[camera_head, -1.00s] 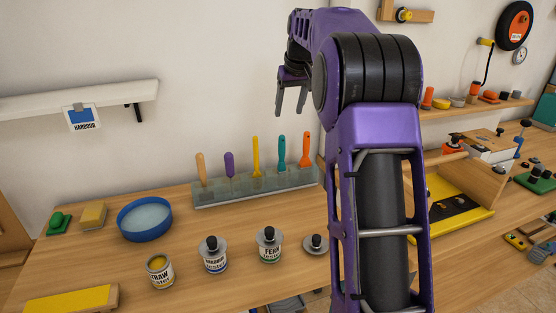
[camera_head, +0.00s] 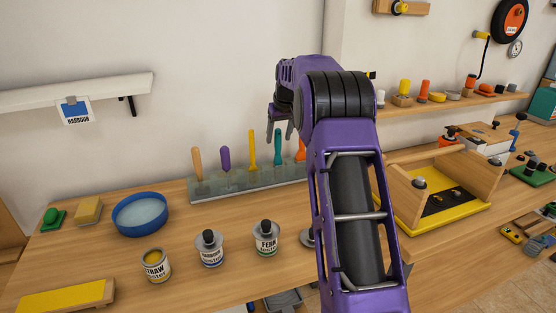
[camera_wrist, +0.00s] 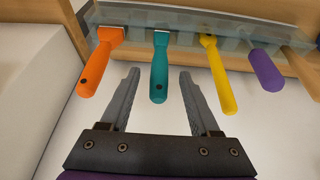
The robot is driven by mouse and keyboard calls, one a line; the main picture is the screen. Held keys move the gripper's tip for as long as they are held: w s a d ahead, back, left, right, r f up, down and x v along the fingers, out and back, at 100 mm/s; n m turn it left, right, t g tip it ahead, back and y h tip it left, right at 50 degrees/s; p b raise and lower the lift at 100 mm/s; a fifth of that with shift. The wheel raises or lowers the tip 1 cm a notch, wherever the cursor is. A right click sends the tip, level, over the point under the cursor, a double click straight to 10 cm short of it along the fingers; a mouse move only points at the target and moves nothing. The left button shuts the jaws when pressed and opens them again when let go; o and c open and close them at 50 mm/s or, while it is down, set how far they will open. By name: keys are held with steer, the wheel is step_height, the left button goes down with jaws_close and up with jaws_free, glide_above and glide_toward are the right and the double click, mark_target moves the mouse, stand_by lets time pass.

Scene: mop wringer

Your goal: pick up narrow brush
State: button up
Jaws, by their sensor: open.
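Several tools stand handle-up in a clear rack (camera_head: 250,186) against the wall: a tan handle (camera_head: 197,163), a purple one (camera_head: 226,160), a yellow one (camera_head: 252,150), a teal one (camera_head: 277,148) and an orange one (camera_head: 301,150). Which is the narrow brush I cannot tell; the heads are mostly hidden. My gripper (camera_head: 281,126) is open and empty by the teal and orange handles. In the wrist view, my gripper (camera_wrist: 159,76) has its fingers either side of the teal handle (camera_wrist: 159,75), apart from it. The orange handle (camera_wrist: 100,66) is left, the yellow (camera_wrist: 217,77) right.
In front of the rack stand a blue bowl (camera_head: 141,214), a STRAW tin (camera_head: 155,266), a HARBOUR tin (camera_head: 209,250) and a FERN tin (camera_head: 265,240). A yellow tray (camera_head: 470,214) with wooden sides is at the right. My arm hides part of the bench.

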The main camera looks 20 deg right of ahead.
mark_target(278, 155)
steer(key=shift+x, duration=1.4)
steer(key=shift+r, duration=0.1)
jaws_close()
